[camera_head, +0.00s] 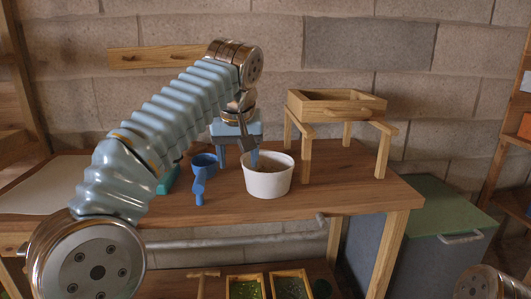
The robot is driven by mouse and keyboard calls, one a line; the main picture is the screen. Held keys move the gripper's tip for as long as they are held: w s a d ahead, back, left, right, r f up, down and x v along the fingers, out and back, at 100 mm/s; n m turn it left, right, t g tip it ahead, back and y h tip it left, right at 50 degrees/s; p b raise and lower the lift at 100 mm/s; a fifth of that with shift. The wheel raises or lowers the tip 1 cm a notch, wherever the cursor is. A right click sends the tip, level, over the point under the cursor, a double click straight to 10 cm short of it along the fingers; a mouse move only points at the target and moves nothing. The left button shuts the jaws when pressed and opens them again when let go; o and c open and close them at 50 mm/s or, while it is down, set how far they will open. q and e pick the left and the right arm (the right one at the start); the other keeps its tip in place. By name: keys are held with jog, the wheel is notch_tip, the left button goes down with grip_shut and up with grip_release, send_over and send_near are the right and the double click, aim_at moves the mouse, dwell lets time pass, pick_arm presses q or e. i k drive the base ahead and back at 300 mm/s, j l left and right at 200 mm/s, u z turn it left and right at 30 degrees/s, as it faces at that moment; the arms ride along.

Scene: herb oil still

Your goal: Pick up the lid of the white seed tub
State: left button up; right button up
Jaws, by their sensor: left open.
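The white seed tub (268,184) stands upright on the wooden bench, right of centre. Its round top shows a white rim with a brownish area inside. I cannot make out a separate lid. My left gripper (238,160) points down just behind and to the left of the tub's rim, with its two blue fingers spread apart. The right finger overlaps the rim's left side in the picture; I cannot tell whether it touches. My right gripper is out of view.
A blue cup-like tool (204,170) stands close left of the tub, with a teal object (167,183) beyond it. A wooden stand (306,150) is behind to the right. The bench (350,195) is clear right of the tub. A green-topped bin (440,215) stands beside the bench.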

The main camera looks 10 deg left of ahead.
aim_at(271, 178)
jog(key=i, duration=1)
